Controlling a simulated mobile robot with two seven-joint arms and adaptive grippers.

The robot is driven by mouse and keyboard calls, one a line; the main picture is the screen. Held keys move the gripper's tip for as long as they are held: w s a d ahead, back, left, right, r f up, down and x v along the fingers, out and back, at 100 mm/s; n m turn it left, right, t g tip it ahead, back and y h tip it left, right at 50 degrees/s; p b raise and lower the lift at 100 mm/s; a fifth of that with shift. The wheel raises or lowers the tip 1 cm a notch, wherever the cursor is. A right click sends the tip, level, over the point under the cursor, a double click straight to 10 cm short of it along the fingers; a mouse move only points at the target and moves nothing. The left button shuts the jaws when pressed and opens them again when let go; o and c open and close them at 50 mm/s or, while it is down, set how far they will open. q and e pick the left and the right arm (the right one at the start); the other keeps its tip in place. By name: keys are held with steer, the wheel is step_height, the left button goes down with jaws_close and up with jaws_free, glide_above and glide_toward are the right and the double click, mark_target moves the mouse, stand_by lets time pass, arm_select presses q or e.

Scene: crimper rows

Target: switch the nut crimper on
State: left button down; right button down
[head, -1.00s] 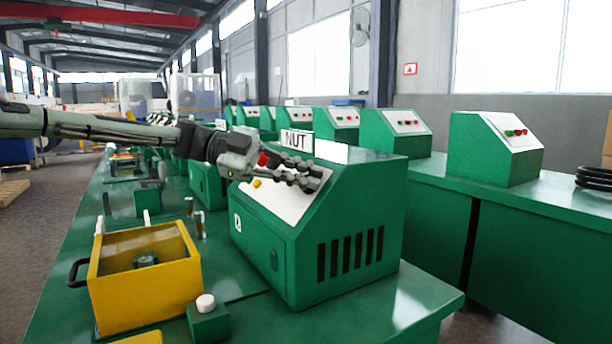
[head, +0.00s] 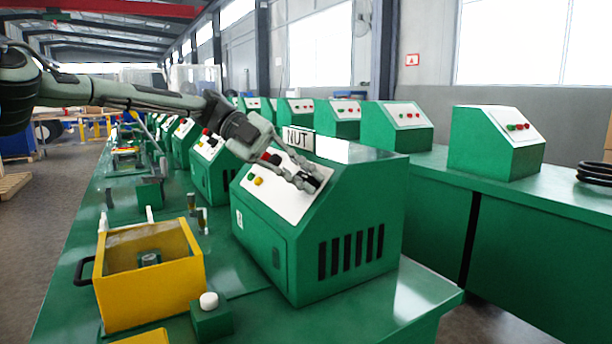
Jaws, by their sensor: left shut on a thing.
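The nut crimper is a green box (head: 345,222) with a sloping white panel (head: 285,203) and a "NUT" sign (head: 298,140) on top. A green button (head: 250,177) and a yellow button (head: 259,181) show low on the panel. A red part (head: 272,159) shows beside my gripper, partly hidden. A black knob (head: 314,180) is at the panel's right side. My left gripper (head: 309,180) reaches across the panel from the upper left, with its fingers shut on this knob. The fingers cover part of the knob, so its setting cannot be read. My right gripper is not in view.
A yellow bin (head: 150,297) with a black handle and a small green block with a white button (head: 209,301) stand left of the crimper. More green machines (head: 212,165) line the bench behind. Another row (head: 497,143) stands on the right bench.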

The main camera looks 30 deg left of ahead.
arm_select(q)
steer(key=shift+f, duration=0.1)
steer(key=c, duration=1.6)
jaws_free()
steer(key=shift+o, duration=0.2)
steer(key=v, duration=1.2)
steer(key=shift+s, duration=0.1)
